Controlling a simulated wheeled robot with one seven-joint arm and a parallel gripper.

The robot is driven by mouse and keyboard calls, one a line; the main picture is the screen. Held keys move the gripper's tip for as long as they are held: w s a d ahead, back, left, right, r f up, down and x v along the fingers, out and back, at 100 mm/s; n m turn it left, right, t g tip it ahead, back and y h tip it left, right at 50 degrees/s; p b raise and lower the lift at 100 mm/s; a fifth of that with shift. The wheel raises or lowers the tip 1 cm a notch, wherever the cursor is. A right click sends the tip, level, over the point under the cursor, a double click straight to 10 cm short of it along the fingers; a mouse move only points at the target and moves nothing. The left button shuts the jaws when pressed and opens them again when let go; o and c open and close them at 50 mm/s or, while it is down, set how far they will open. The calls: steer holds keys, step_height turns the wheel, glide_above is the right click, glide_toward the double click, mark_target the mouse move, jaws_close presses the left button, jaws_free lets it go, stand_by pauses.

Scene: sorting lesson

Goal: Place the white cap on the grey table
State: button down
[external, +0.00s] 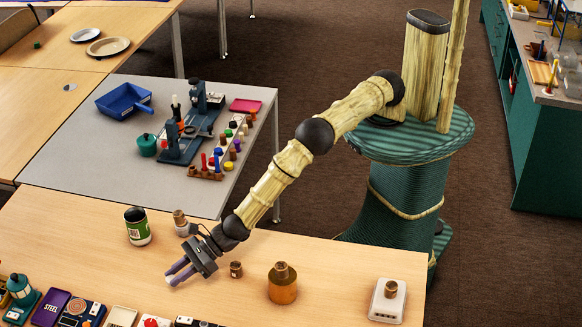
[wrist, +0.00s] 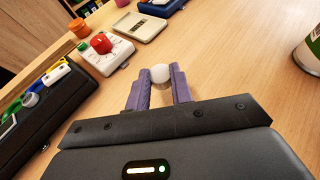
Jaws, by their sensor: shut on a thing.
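The white cap (wrist: 160,73) shows in the wrist view as a small, pale, rounded piece between the purple fingertips. My gripper (wrist: 157,84) is shut on it. In the external view my gripper (external: 177,275) is low over the front wooden table, pointing down and left, with the cap (external: 168,280) a small white spot at its fingertips. I cannot tell whether the cap touches the wood. The grey table (external: 75,165) stands behind the wooden table, up and left of my gripper. Its left and front parts are bare.
The grey table holds a blue dustpan (external: 123,99), a green pot (external: 147,145), a dark stand and coloured pegs. Near my arm on the wooden table are a green-labelled jar (external: 138,227), a small corked bottle (external: 180,221), a brown weight (external: 236,269) and an amber bottle (external: 282,288).

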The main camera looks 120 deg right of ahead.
mark_target(180, 288)
steer(key=shift+f+b, duration=0.4)
steer(key=shift+f, duration=1.15)
steer(key=shift+f, duration=0.15)
steer(key=c, duration=1.2)
jaws_free()
steer(key=shift+c, duration=0.2)
